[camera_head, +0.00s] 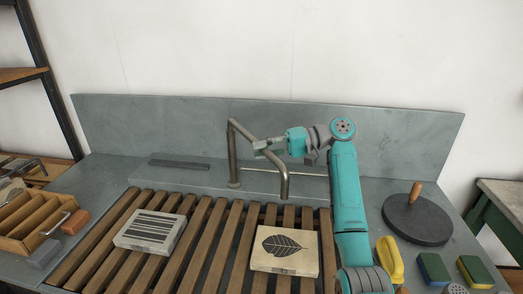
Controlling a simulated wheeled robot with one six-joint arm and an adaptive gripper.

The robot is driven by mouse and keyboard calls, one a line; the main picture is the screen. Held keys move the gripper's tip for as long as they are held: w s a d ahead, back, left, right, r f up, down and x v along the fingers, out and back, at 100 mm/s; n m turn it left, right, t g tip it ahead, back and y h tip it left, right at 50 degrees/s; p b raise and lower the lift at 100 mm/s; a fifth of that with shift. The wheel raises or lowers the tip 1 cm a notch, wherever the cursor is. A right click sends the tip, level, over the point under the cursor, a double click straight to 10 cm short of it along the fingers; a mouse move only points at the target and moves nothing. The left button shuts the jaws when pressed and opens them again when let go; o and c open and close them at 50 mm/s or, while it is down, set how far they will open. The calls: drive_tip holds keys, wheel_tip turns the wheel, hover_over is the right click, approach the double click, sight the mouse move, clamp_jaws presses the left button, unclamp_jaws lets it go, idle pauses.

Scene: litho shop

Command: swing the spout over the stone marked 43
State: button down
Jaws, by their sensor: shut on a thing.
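The spout (285,182) is a bent grey metal pipe that rises from a post on the back ledge, runs toward the right and front, and turns down at its end. My gripper (262,148) is shut on the spout's sloping upper pipe. The spout's open end hangs in line with the right stone (308,247), a pale block with a dark leaf print, and appears above its far side. The left stone (151,230) has dark stripes. Both lie on the wooden slats. I cannot read a number on either stone.
A slatted rack (212,245) spans the grey sink. A wooden box (27,219) stands at left with a reddish block (75,221) beside it. A dark disc with a wooden knob (417,219), a yellow object (389,260) and sponges (433,268) lie at right.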

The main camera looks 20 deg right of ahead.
drive_tip(key=shift+w+d+n+g, duration=0.1)
drive_tip(key=shift+d+n+g, duration=0.2)
drive_tip(key=shift+d, duration=0.25)
drive_tip(key=c, duration=1)
unclamp_jaws()
drive_tip(key=v, duration=1.2)
drive_tip(key=shift+f, duration=0.15)
